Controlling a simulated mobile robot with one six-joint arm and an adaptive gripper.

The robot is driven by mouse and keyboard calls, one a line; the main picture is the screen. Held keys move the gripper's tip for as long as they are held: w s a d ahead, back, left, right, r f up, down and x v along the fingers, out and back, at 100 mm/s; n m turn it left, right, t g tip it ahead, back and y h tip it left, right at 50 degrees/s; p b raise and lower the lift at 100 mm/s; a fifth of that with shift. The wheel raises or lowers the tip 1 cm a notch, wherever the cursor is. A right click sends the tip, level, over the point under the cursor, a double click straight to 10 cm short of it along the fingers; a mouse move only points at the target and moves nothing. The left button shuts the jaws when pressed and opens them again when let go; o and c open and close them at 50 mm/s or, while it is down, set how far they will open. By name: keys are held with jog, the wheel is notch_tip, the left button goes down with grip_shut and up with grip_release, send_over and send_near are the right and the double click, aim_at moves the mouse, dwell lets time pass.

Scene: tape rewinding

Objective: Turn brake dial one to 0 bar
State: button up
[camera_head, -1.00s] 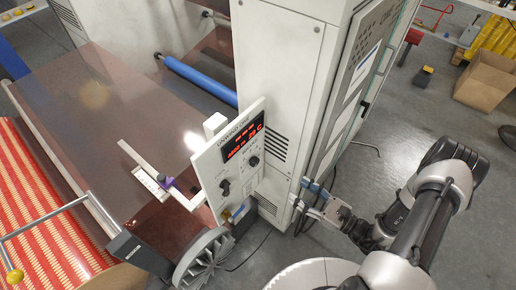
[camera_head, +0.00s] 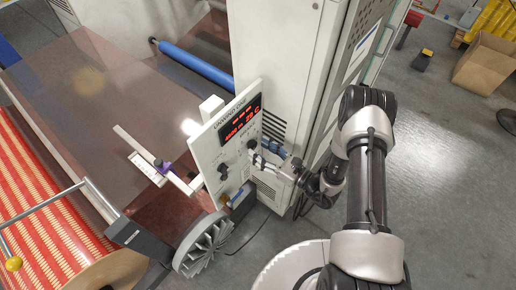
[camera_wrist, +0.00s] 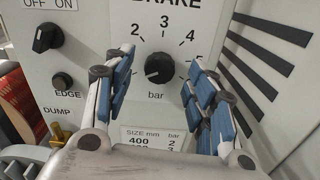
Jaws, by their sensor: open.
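The brake dial (camera_wrist: 159,68) is a round black knob under the word BRAKE on a white panel (camera_wrist: 85,20), with "bar" printed below it. The numbers 2, 3, 4 and 5 show around it; the left end of the scale is partly hidden by a finger. In the head view my gripper (camera_head: 262,162) is at the panel's right side, just below the dial (camera_head: 252,144).
A black ON/OFF switch (camera_wrist: 47,38) and an EDGE button (camera_wrist: 62,82) are left of the dial. A red digital display (camera_head: 240,119) is on the panel. The white machine cabinet (camera_head: 275,50) stands behind, and a grey finned wheel (camera_head: 203,247) below.

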jog(key=shift+x, duration=0.95)
jog(key=c, duration=1.1)
